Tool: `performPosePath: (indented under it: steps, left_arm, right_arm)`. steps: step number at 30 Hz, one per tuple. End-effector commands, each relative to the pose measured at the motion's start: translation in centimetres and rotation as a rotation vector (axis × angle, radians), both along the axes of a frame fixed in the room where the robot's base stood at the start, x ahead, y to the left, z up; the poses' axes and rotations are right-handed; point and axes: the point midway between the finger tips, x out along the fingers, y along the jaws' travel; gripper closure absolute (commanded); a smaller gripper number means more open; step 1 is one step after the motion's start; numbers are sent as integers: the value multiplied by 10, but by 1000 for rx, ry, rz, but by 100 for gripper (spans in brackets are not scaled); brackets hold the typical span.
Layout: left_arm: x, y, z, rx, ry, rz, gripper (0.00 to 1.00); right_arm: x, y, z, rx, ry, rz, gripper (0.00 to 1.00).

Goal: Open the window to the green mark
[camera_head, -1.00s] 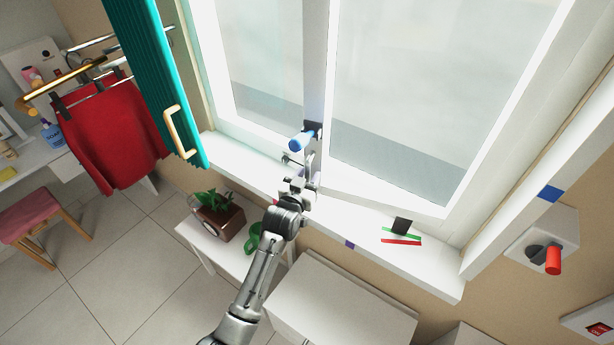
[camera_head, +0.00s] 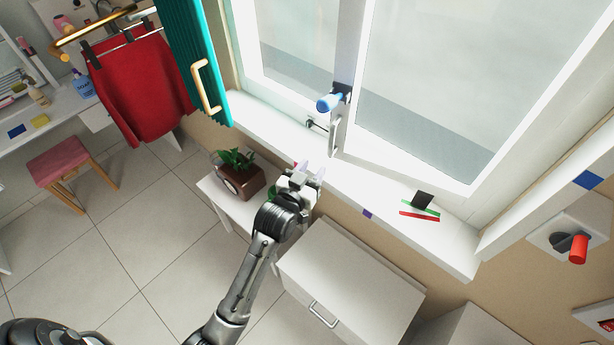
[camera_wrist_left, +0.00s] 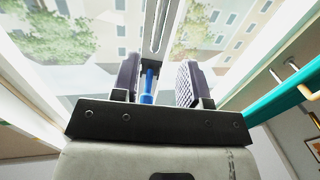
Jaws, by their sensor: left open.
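The window's right sash (camera_head: 405,172) appears slightly ajar, its left edge swung inward over the sill. A blue handle (camera_head: 329,102) sits on the frame beside it, with a grey metal pull (camera_head: 335,135) just below. The green mark (camera_head: 424,208) lies on the sill under the sash, beside a small black block (camera_head: 423,199). My left gripper (camera_head: 308,171) is open and empty, below and apart from the pull. In the left wrist view the blue handle (camera_wrist_left: 148,82) shows beyond the open fingers (camera_wrist_left: 159,78). My right gripper is not in view.
A red mark (camera_head: 419,216) lies in front of the green one. A white cabinet (camera_head: 350,275) and a low table with a potted plant (camera_head: 238,172) stand under the sill.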

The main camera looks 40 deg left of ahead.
Motion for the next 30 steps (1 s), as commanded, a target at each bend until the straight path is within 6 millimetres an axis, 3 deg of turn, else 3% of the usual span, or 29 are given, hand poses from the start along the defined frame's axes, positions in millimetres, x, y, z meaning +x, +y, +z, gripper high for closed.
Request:
performPosePath:
  steps: [9, 26, 30]
  left_arm:
    - [-23, -3, 0, 0, 1, 0, 59]
    - [-23, -3, 0, 0, 0, 0, 59]
    - [-24, -3, -8, -11, 46, -2, 59]
  right_arm:
    - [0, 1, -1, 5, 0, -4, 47]
    - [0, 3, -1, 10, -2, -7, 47]
    - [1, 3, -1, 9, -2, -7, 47]
